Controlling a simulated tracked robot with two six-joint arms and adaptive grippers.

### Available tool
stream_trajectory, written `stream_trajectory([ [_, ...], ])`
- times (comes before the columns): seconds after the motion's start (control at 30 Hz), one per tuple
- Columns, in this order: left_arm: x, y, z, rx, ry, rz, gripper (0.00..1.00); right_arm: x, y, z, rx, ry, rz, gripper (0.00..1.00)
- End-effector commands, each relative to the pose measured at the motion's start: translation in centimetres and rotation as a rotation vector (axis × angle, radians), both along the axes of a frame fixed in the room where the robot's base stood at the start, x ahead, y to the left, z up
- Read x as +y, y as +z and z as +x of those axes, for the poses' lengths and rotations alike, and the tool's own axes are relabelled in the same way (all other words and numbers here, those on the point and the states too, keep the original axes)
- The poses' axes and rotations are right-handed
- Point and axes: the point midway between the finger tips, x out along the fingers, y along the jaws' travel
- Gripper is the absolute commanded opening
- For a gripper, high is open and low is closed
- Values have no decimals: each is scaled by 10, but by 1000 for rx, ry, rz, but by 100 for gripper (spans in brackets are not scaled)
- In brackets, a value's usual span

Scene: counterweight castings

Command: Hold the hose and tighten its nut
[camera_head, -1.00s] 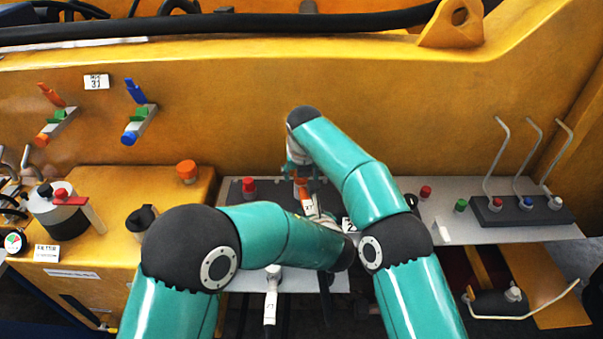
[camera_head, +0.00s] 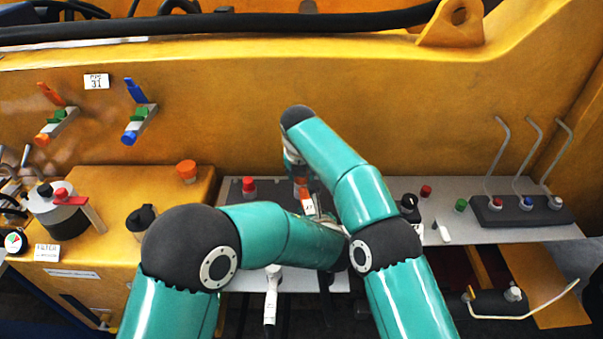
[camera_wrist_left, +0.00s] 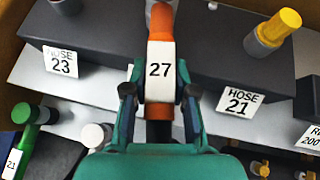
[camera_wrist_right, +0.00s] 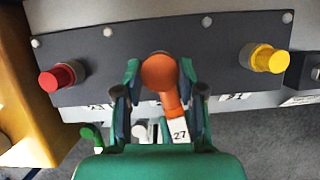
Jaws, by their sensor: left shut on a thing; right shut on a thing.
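The hose (camera_wrist_left: 160,72) has an orange end part with a white label reading 27. It also shows in the head view (camera_head: 306,200), between my two arms. The orange nut end (camera_wrist_right: 160,73) is at the black block's front in the right wrist view. My right gripper (camera_wrist_right: 160,88) is shut around it. My right forearm hides most of the right gripper in the head view, and the nut's thread is hidden.
A red cap (camera_wrist_right: 62,77) and a yellow cap (camera_wrist_right: 263,58) sit on the black block (camera_wrist_right: 210,70) on either side. Labels HOSE 23 (camera_wrist_left: 61,62) and HOSE 21 (camera_wrist_left: 240,101) flank the hose. A green-capped hose (camera_wrist_left: 32,120) lies left of my left gripper.

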Motion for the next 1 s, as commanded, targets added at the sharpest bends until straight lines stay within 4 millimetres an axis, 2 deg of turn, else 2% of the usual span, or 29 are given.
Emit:
stream_trajectory([
  [0.17,1,0,0,0,2,0,0,0,0,0,-2,1,0,4],
  [0.2,1,0,0,0,2,0,0,-1,0,0,-2,1,0,42],
  [0.33,1,0,0,0,3,-1,0,0,0,0,-2,1,0,64],
  [0.73,1,0,0,0,1,0,0,0,4,-1,-2,2,0,65],
  [0.87,1,0,0,0,1,0,0,1,18,-6,-4,4,0,65],
  [1.0,1,0,0,0,1,0,0,1,41,-15,-5,3,2,65],
])
